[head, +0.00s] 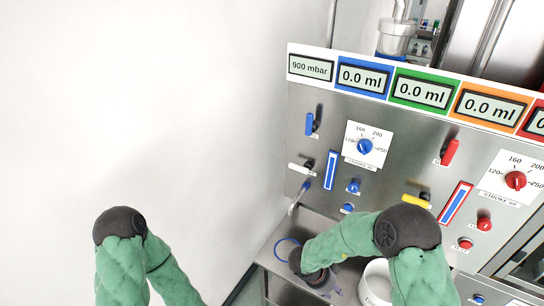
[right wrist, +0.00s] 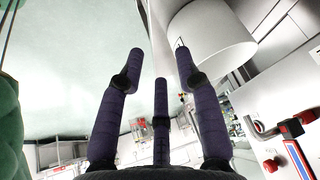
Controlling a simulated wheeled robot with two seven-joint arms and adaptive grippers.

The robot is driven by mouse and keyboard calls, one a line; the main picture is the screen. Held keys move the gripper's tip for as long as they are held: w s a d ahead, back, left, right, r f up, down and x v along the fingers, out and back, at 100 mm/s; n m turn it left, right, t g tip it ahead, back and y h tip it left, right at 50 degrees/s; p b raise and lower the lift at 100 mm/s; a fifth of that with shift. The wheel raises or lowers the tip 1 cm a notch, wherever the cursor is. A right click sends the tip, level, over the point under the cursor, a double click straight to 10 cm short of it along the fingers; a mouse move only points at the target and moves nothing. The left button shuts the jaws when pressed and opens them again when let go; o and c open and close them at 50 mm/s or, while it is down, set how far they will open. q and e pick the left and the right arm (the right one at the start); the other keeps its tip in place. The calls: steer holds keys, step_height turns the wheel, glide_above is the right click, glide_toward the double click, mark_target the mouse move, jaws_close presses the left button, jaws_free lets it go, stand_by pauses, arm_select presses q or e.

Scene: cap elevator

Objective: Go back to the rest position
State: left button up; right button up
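My right arm, in a green sleeve, reaches left across the metal ledge in the head view. Its dark gripper (head: 318,278) hangs low over the ledge, mostly hidden by the forearm. In the right wrist view the purple fingers of the right gripper (right wrist: 158,68) are spread apart with nothing between them. A white cylindrical container (right wrist: 212,38) shows beyond the fingertips; a white container (head: 374,284) also stands right of the gripper in the head view. My left arm is bent at the lower left of the head view, and its gripper is outside the picture.
A steel control panel (head: 325,215) with knobs, levers and displays rises behind the right arm. A blue ring (head: 287,249) lies on the ledge (head: 322,228) beside the right gripper. A plain white wall (head: 190,110) fills the left.

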step_height(320, 180, down, 13)
steer(key=a+n+t+y+b, duration=0.2)
steer(key=n+t+y+b, duration=0.15)
steer(key=n, duration=0.55)
steer(key=s+a+f+n+g+y+b, duration=0.1)
steer(key=s+a+f+n+y+b, duration=0.1)
steer(key=s, duration=0.4)
steer(key=s+a+f+n+g+y+b, duration=0.2)
steer(key=s+a+f+n+y, duration=0.2)
steer(key=s+a+n, duration=0.1)
steer(key=shift+s+a+f, duration=0.25)
steer(key=shift+s+a, duration=0.25)
steer(key=shift+s, duration=0.75)
steer(key=shift+d+g+y, duration=0.1)
steer(key=shift+g+y, duration=0.15)
